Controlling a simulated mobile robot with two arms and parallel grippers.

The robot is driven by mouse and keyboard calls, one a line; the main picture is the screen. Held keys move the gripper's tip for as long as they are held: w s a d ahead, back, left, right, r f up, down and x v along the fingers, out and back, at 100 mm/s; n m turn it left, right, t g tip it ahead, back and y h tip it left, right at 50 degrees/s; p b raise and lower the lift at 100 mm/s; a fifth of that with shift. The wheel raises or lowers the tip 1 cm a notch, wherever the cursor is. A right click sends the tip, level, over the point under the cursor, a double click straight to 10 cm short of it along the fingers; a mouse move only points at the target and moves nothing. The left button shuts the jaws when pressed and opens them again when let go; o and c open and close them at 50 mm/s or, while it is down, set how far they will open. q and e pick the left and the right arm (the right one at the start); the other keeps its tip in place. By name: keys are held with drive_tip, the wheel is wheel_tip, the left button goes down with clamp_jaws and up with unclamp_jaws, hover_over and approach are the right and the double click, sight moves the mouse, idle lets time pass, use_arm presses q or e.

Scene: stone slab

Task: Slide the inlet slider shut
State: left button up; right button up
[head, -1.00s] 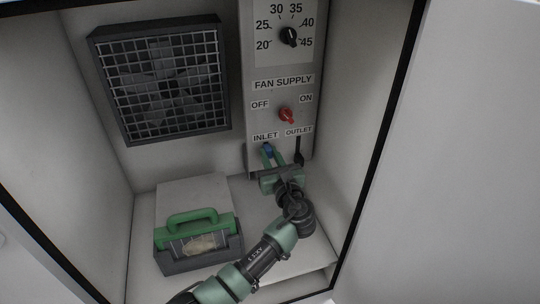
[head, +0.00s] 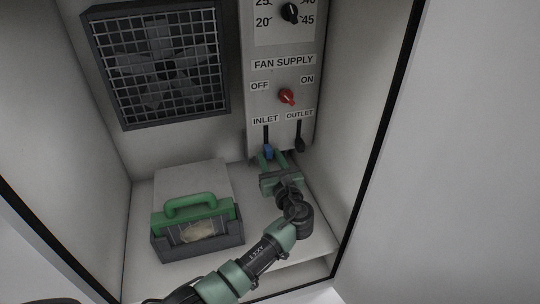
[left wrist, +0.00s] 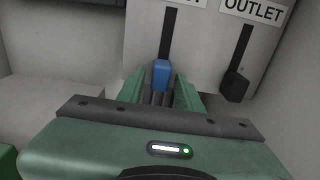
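The inlet slider is a blue knob (head: 268,152) low in a dark vertical slot below the INLET label. In the left wrist view the knob (left wrist: 161,74) stands at the bottom of its visible slot, between my green fingers. My left gripper (head: 270,159) is at the panel's lower edge, with its fingers spread to either side of the knob. Gaps show between the fingers and the knob in the left wrist view, so the gripper (left wrist: 160,84) looks open. My right gripper is not in view.
The black outlet knob (head: 300,145) sits low in its own slot, just right of my fingers. Above are a red OFF/ON knob (head: 287,96) and a dial (head: 291,13). A caged fan (head: 165,70) and a green-handled box (head: 197,230) are to the left.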

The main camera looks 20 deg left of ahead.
use_arm(q)
drive_tip(key=shift+r, duration=0.15)
drive_tip(key=b+v, duration=0.1)
drive_tip(key=v, duration=0.6)
drive_tip(key=shift+s+d, duration=0.25)
drive_tip(key=shift+s, duration=0.05)
idle(0.3)
